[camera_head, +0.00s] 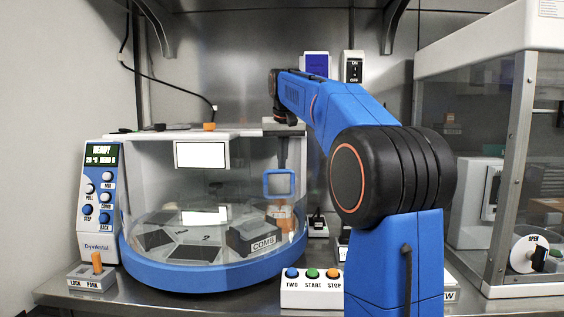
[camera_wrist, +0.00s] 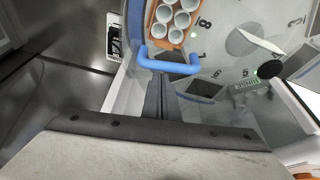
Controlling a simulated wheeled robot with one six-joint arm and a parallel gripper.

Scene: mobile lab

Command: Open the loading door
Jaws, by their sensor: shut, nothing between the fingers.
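The machine has a clear curved front panel, which I take to be the loading door (camera_head: 215,225), with a square blue loop handle (camera_head: 280,173) at its right side. The panel appears shut in the head view. The blue handle also shows in the wrist view (camera_wrist: 167,67). My gripper (camera_head: 282,163) points down from above at the handle's top edge. In the wrist view its dark fingers (camera_wrist: 158,80) are together and empty, with tips close by the handle. I cannot tell whether they touch it.
A control panel (camera_head: 100,200) and LOCK/PARK lever (camera_head: 96,262) stand left. A button box (camera_head: 311,290) stands in front. A glass cabinet (camera_head: 485,130) stands right.

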